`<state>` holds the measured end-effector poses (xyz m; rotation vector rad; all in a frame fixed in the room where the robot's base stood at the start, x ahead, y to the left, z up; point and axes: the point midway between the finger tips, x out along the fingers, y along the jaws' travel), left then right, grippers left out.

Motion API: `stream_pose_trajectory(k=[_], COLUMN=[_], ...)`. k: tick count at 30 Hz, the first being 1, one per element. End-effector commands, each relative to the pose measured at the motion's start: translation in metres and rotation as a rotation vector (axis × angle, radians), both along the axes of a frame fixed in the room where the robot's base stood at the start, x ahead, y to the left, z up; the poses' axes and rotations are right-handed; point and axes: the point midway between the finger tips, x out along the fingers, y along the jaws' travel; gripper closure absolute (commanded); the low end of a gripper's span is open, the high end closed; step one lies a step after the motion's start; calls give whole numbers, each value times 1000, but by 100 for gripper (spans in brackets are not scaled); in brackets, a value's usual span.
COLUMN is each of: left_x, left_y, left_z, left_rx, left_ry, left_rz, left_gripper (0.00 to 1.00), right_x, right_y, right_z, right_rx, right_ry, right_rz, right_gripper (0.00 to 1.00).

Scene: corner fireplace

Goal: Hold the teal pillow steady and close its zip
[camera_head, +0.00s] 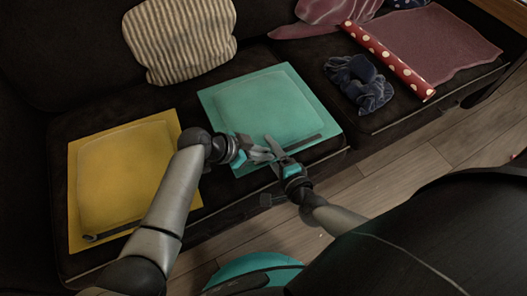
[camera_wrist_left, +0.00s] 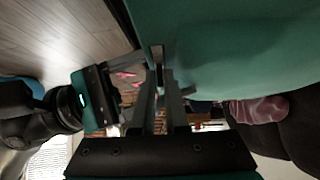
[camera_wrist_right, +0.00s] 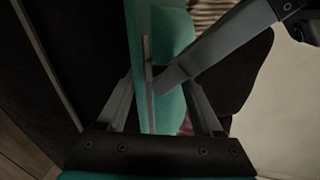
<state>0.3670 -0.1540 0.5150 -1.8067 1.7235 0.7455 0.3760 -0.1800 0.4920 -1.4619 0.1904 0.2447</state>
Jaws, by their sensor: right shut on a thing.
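The teal pillow (camera_head: 262,100) lies flat on the sofa seat, with a dark zip strip (camera_head: 303,141) along its front edge. My right gripper (camera_head: 277,150) is at that front edge, shut on the pillow; the pillow's teal edge (camera_wrist_right: 147,30) runs between its fingers in the right wrist view. My left gripper (camera_head: 265,156) is at the same edge, close beside the right one. Its fingers (camera_wrist_left: 163,75) are close together near the pillow's edge in the left wrist view; whether they grip anything is unclear. The zip's pull is too small to make out.
A yellow pillow (camera_head: 120,175) lies to the left, under my left arm. A striped cushion (camera_head: 180,40) leans at the back. A navy cloth (camera_head: 360,85), a red dotted roll (camera_head: 390,60) and a mauve cloth (camera_head: 440,45) lie to the right. Wooden floor (camera_head: 400,175) is in front.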

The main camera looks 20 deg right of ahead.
Motion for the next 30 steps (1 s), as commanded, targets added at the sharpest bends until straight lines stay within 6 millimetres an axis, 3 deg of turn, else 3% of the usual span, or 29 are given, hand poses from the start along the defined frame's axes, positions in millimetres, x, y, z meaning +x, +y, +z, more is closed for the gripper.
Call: stream_pose_trajectory(k=[3,30], left_x=[0,-1], left_y=[0,0], left_z=[0,0], left_rx=[0,0], left_ry=[1,4], left_rz=[-1,-2], left_gripper=[100,100], right_x=[-3,-3], right_y=[-1,-1], right_z=[-5,-5], right_rx=[5,5], right_ry=[13,15], right_rz=[-2,-1], right_gripper=[100,100])
